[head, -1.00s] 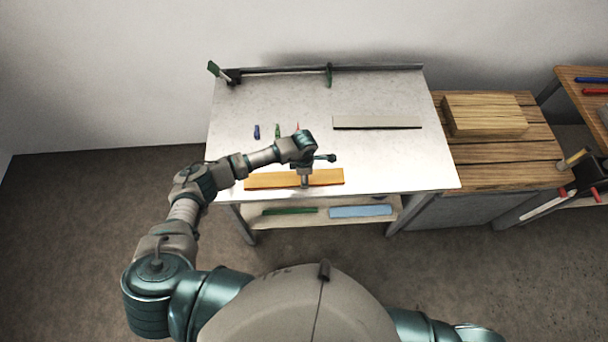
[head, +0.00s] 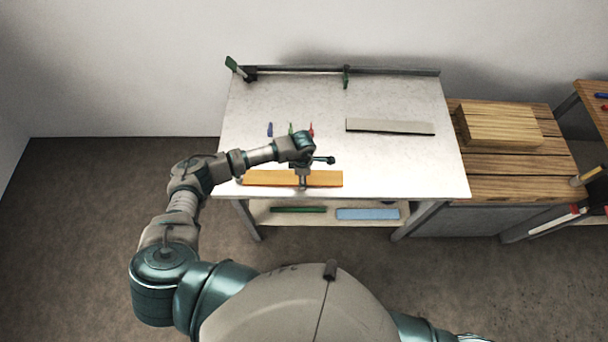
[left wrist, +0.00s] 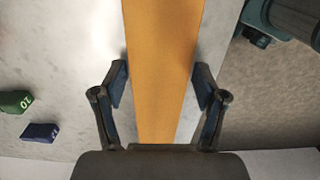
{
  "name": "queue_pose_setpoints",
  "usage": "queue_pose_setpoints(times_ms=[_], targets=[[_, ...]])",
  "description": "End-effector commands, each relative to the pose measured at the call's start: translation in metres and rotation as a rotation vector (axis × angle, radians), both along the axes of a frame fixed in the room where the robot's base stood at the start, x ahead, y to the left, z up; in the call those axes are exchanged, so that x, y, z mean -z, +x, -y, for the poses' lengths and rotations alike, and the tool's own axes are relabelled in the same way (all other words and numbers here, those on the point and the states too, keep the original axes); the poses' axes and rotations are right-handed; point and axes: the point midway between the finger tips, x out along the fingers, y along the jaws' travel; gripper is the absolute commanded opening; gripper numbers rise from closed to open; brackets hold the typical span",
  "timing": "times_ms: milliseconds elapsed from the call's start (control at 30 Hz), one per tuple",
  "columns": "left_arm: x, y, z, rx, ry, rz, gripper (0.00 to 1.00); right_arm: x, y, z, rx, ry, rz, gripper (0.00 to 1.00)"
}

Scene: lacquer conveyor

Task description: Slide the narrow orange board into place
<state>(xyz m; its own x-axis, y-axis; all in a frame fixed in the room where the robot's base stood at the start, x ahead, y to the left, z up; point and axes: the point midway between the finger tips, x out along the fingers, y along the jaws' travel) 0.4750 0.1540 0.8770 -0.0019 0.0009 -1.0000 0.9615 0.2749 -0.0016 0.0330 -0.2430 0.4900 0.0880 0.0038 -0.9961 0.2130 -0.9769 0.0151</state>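The narrow orange board (head: 265,178) lies across the front of the pale table top, nearly level with the front edge. It shows in the left wrist view as a long orange strip (left wrist: 163,60). My left gripper (head: 303,183) is over the board, right of its middle. My right gripper is out of view.
Small blue (head: 269,129), green and red (head: 311,130) blocks stand behind my gripper. A grey strip (head: 390,127) lies at the back right. A lower shelf holds a green strip (head: 298,210) and a light-blue piece (head: 367,214). A wooden block (head: 500,128) sits right.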

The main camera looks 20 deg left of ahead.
Motion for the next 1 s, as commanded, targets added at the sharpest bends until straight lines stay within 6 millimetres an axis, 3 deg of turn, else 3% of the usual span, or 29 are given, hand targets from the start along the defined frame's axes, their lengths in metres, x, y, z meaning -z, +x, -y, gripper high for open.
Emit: queue_pose_setpoints(times_ms=[467, 800, 1000], targets=[[-0.009, 0.001, 0.000, 0.001, -0.001, 0.002, 0.91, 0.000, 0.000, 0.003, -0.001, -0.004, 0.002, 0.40], [-0.079, 0.002, 0.000, 0.001, -0.002, 0.004, 0.91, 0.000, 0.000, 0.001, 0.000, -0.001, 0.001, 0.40], [-0.110, 0.002, 0.000, 0.000, -0.001, 0.002, 0.91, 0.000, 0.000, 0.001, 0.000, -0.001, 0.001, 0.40]])
